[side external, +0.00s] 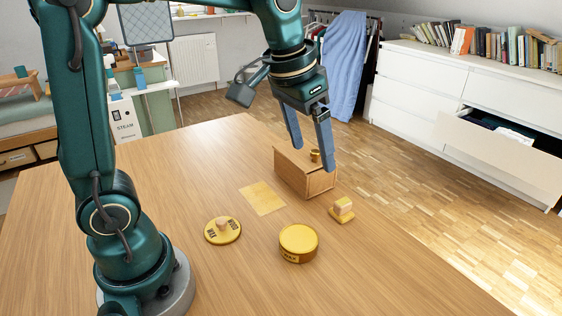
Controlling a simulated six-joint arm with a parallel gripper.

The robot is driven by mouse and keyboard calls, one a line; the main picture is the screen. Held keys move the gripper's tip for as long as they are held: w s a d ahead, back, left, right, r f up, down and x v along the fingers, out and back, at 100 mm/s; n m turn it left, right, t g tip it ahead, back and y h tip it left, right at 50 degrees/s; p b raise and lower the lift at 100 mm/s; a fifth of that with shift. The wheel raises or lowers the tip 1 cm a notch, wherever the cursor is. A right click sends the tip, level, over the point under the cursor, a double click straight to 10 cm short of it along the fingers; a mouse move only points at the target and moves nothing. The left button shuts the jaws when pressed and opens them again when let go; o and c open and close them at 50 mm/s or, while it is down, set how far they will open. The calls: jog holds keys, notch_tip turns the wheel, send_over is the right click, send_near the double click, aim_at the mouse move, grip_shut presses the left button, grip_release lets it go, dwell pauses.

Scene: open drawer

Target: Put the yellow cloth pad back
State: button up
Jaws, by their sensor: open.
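A flat yellow square (262,198), which looks like the cloth pad, lies on the table just left of a small wooden box (291,177). The box has a front panel on its right end that appears closed. A small golden cylinder (315,156) shows at the top of the box, partly between my fingers in the picture. My gripper (313,159) is open and empty, pointing down over or near the box, to the right of and higher than the pad. Its exact height above the box is hard to tell.
The table (130,190) is clear at left. A white dresser (450,95) stands beyond it.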

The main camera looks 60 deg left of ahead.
jog(key=s+f+t, duration=0.2)
jog(key=s, duration=1.1)
jog(key=shift+d+f, duration=0.25)
jog(key=shift+f, duration=0.15)
